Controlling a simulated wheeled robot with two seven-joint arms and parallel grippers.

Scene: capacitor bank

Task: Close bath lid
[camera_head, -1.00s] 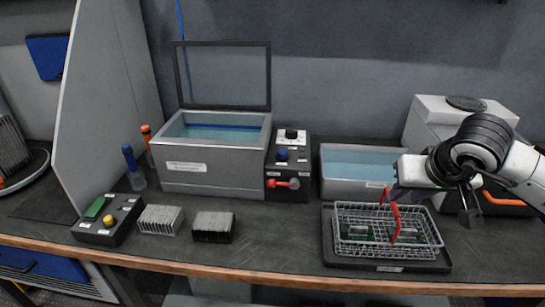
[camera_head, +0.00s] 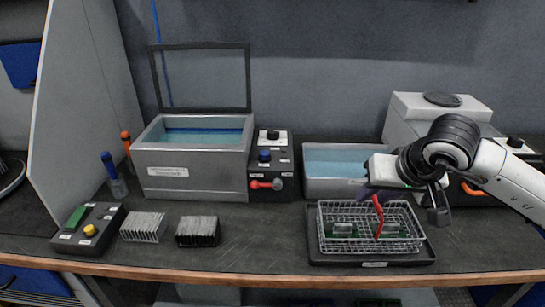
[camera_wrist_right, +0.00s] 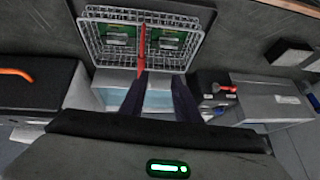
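The bath (camera_head: 190,185) is a grey box holding blue liquid, at the left of the bench; it also shows in the right wrist view (camera_wrist_right: 270,108). Its lid (camera_head: 203,80) is a clear panel in a dark frame, standing upright at the bath's back edge, so the bath is open. My right gripper (camera_head: 372,195) is far to the right of the lid, above the back of a wire basket. In the right wrist view its two dark fingers (camera_wrist_right: 158,100) are apart with nothing held between them. My left gripper is not in view.
The wire basket (camera_head: 325,215) with a red handle (camera_head: 378,215) and green boards stands on a black tray (camera_head: 318,258). A control box (camera_head: 270,165) is beside the bath, then a second open bath (camera_head: 320,188). Finned heatsinks (camera_head: 144,227) lie in front of the bath.

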